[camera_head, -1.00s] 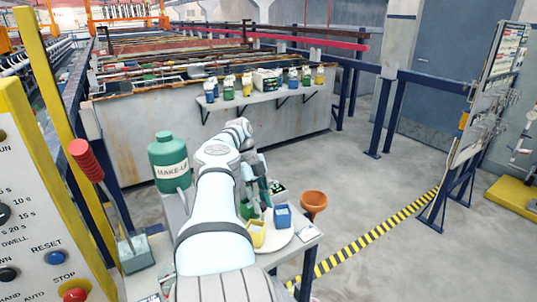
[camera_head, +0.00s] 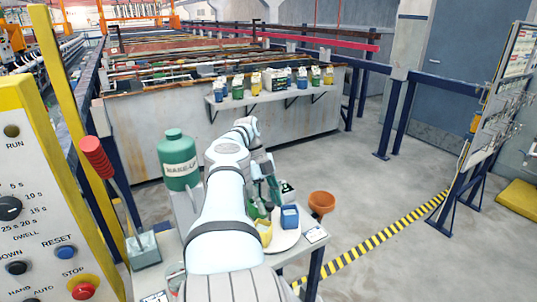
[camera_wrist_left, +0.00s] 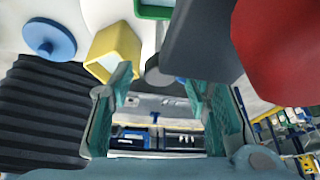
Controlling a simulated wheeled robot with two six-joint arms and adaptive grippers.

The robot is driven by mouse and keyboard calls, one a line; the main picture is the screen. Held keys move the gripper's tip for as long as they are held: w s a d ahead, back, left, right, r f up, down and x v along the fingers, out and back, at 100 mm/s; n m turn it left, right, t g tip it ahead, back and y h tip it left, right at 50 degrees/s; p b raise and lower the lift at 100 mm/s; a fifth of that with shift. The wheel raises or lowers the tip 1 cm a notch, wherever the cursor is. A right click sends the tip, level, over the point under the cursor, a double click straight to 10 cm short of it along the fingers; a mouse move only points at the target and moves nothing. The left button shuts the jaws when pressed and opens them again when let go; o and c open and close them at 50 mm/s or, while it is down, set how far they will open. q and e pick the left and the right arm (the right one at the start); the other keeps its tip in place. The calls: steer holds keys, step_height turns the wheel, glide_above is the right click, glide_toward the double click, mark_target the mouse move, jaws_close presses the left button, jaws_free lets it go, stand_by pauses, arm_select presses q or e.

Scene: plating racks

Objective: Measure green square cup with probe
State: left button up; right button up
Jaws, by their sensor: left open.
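My left gripper (camera_head: 268,189) reaches over the round white tray (camera_head: 289,241) on the work table. In the left wrist view its fingers (camera_wrist_left: 160,100) are apart with nothing between them. A green square cup (camera_wrist_left: 155,9) is cut off at the top edge of that view, beyond the fingertips. In the head view a green cup (camera_head: 254,210) shows partly behind my arm. The yellow cup is left of the fingers in the wrist view (camera_wrist_left: 114,50). I cannot clearly identify the probe.
An orange bowl (camera_head: 321,202) stands right of the tray. A green jug (camera_head: 178,160) stands left of my arm. A red-handled tool (camera_head: 96,157) and a control panel (camera_head: 40,220) are at the left. Dark grey and red objects (camera_wrist_left: 278,50) crowd the wrist view's upper right.

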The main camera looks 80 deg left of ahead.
arm_select(q)
step_height(320, 180, up, 7)
steer(key=shift+w+r, duration=0.15)
steer(key=shift+r, duration=0.05)
steer(key=shift+s+r, duration=0.25)
steer(key=shift+s, duration=0.05)
steer(key=shift+r, duration=0.3)
steer(key=shift+w+r, duration=0.25)
steer(key=shift+r, duration=0.4)
